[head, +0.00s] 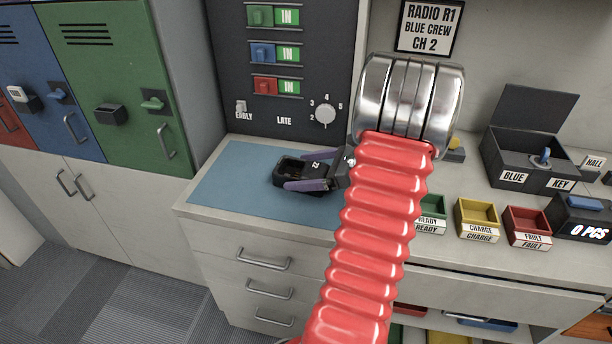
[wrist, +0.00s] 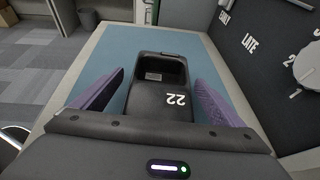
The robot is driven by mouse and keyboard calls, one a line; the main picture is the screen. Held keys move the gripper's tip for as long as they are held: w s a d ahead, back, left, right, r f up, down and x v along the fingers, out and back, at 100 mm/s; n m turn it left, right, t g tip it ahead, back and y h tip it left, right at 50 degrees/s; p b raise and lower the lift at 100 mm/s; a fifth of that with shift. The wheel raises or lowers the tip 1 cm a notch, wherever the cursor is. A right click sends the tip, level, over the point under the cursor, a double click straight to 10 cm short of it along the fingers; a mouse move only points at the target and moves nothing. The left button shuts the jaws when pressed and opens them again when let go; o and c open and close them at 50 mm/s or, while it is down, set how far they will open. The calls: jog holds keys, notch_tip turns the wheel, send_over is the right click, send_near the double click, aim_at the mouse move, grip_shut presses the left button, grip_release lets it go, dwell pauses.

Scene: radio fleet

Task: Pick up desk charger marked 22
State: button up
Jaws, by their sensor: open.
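The desk charger marked 22 (head: 292,170) is a black block with an empty-looking slot, lying on the blue mat (head: 235,180) at the left end of the counter. In the wrist view the charger (wrist: 160,85) is upside down to me, its white 22 facing my gripper. My gripper (head: 310,175) has purple fingers and is open around the charger. In the wrist view the gripper (wrist: 155,90) has one finger on each side, with gaps visible between fingers and charger. My red arm hides part of the counter in the head view.
A black panel (head: 285,105) with switches and a knob stands behind the mat. Green, yellow (head: 477,218) and red (head: 526,227) trays sit to the right, with a black open box (head: 530,160) behind them. Lockers (head: 110,80) stand at the left.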

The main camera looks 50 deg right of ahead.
aim_at(303, 170)
jog(key=shift+x, duration=1.55)
jog(key=shift+d, duration=0.1)
jog(key=shift+c, duration=0.2)
jog(key=shift+r, duration=0.1)
jog(key=c, duration=1.3)
notch_tip(303, 170, up, 10)
